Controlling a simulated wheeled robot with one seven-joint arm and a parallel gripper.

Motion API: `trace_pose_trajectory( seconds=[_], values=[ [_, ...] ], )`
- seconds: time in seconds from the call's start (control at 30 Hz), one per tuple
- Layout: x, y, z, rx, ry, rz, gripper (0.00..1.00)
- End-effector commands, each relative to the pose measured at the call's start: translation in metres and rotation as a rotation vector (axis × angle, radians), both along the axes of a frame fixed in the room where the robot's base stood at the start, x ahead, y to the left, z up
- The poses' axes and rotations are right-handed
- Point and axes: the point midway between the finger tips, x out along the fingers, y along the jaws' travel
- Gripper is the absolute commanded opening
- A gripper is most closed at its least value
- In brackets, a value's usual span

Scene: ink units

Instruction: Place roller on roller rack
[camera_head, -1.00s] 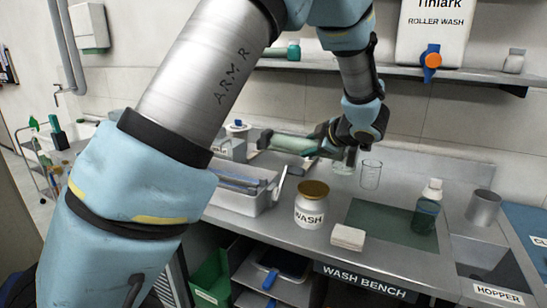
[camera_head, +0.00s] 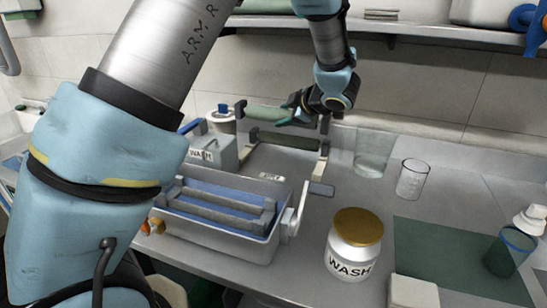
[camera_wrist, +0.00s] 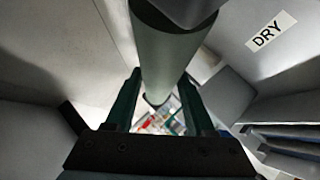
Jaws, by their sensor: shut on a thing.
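In the head view my gripper (camera_head: 301,117) is shut on the pale green roller (camera_head: 266,113), which lies roughly level, with its dark left end sticking out past the fingers. In the wrist view the roller (camera_wrist: 170,55) runs lengthwise between my two dark green fingers (camera_wrist: 165,105). The roller rack (camera_head: 322,160) stands on the bench below and behind, with pale uprights. A darker green roller (camera_head: 285,139) lies across it, under the held roller. I cannot tell whether the held roller touches the rack.
A grey basin with blue inside (camera_head: 262,247) and a crank stands in front of the rack. A WASH box (camera_head: 208,153) stands left. Glass beakers (camera_head: 412,180) and a gold-lidded WASH jar (camera_head: 354,245) stand right. A shelf (camera_head: 440,30) runs above.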

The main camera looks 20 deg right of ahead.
Motion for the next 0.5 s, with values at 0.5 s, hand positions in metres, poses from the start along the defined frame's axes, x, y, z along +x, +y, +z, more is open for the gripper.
trace_pose_trajectory(
  seconds=[0.5],
  values=[
    [0.000,0.000,-0.072,0.006,-0.001,-0.001,0.00]
  ],
)
